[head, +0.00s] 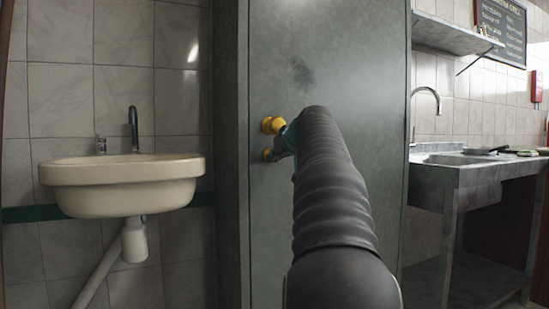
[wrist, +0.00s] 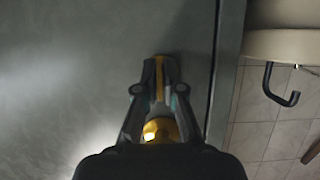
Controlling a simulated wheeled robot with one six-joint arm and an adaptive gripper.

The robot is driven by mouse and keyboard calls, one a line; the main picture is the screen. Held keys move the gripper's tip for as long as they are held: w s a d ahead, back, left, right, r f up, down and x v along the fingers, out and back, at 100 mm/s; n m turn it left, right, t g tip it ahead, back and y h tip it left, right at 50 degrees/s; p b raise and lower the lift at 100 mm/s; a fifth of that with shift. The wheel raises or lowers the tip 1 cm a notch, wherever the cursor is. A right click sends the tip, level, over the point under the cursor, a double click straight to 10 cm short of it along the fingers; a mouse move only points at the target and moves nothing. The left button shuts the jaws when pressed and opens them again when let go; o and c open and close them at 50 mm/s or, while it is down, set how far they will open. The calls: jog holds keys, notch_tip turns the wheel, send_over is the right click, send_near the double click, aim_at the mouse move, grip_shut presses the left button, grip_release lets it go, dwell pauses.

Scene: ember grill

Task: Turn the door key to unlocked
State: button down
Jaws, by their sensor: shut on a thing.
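The grey metal door (head: 330,60) fills the middle of the head view and most of the wrist view (wrist: 70,110). A round brass knob (head: 268,125) sits near its left edge; it also shows in the wrist view (wrist: 158,131). Just below the knob in the head view is the small brass key (head: 267,155). In the wrist view it is a narrow yellow strip (wrist: 159,78), lengthwise between the fingers. My gripper (wrist: 159,82) is shut on it; in the head view my gripper (head: 284,145) is partly hidden by my arm. The keyhole is hidden.
A cream washbasin (head: 125,172) with a dark tap (head: 133,128) hangs on the tiled wall to the left. A metal counter (head: 480,170) with a sink and a wall shelf (head: 455,35) stand right of the door. My arm covers the door's lower middle.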

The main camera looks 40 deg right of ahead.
jog(key=c, duration=1.3)
grip_release()
jog(key=shift+c, duration=0.2)
jog(key=v, duration=1.2)
jog(key=shift+a+f, duration=0.1)
jog(key=s+a+f+g+y+p, duration=0.1)
jog(key=a+f+p, duration=0.1)
jog(key=a+f, duration=0.45)
jog(key=s+a+f+g+y+p, duration=0.1)
jog(key=s+a+f+g+p, duration=0.15)
jog(key=a, duration=0.65)
jog(key=s+a+f+y+p, duration=0.1)
jog(key=a+f, duration=0.4)
jog(key=a, duration=0.2)
jog(key=s+a+f+n+g+p, duration=0.1)
jog(key=s+a+f+g+p, duration=0.1)
jog(key=s+a+f, duration=0.3)
jog(key=s+a+f+n+g+p, duration=0.1)
jog(key=s+a+f+g+p, duration=0.1)
jog(key=s+a+f, duration=0.4)
jog(key=s+f, duration=0.4)
jog(key=f, duration=0.3)
jog(key=shift+s+a+n, duration=0.3)
jog(key=shift+a, duration=0.05)
